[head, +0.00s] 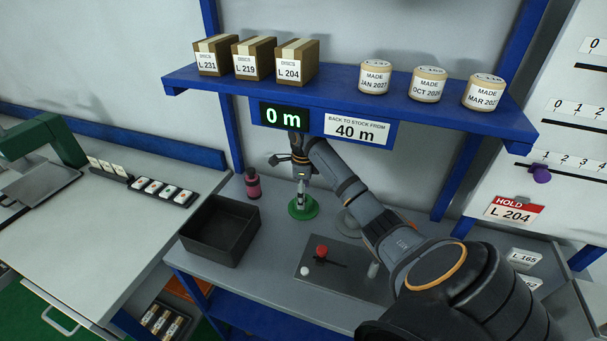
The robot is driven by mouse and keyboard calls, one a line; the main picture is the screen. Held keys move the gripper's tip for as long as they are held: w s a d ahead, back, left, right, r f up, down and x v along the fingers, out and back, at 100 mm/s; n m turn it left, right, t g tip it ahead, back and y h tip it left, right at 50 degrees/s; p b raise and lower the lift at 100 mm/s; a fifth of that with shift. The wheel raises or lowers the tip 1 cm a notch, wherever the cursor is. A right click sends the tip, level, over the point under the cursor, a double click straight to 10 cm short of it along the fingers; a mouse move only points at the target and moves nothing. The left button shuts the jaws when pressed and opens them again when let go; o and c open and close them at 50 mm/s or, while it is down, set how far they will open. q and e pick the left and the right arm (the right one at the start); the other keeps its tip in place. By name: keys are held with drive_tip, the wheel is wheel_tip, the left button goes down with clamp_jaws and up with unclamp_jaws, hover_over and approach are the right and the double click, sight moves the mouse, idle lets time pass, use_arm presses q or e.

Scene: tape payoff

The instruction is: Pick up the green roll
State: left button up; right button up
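The green roll (293,211) is a round green disc lying on the grey bench under the blue shelf. My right arm comes in from the lower right, and my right gripper (301,205) points down over the middle of the roll. The gripper covers the roll's centre. The view is too small to tell whether the fingers are open, shut, or touching the roll. My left gripper is not in view.
A black bin (215,240) and a dark red bottle (253,183) stand left of the roll. A panel with a red knob (321,250) lies in front. The blue shelf (345,98), carrying boxes and round tubs, overhangs. A display (284,116) reads 0 m.

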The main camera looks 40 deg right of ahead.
drive_tip(key=shift+w+f, duration=0.1)
drive_tip(key=shift+f, duration=1.15)
drive_tip(key=shift+r, duration=0.1)
drive_tip(key=c, duration=1.3)
drive_tip(key=shift+r, duration=0.1)
drive_tip(key=shift+c, duration=0.2)
